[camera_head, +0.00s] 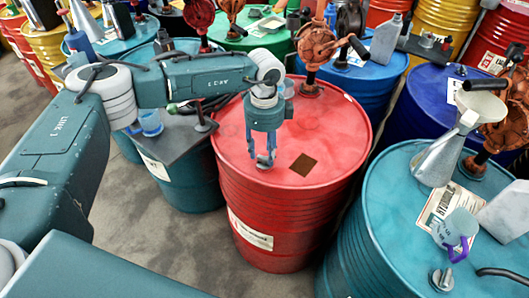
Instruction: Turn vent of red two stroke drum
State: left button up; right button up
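The red drum (345,118) stands upright in the middle of the head view, with a dark brown square patch (303,165) on its lid. My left gripper (262,163) points down at the left part of this lid, left of the patch. Its two fingers are apart with a gap between them, and the tips are at or just above the lid. I see no vent clearly; anything between the fingertips is too small to tell. My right gripper is not in view.
A rusty hand pump (316,50) stands at the lid's back edge. A teal drum (378,180) at the right carries a metal funnel (440,150) and a purple-handled jug (458,232). More drums crowd the back. Grey floor (165,235) is clear at the lower left.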

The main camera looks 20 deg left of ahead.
aim_at(265, 161)
pick_arm(q)
jog(key=shift+d+f, duration=0.1)
jog(key=shift+f, duration=1.25)
grip_shut()
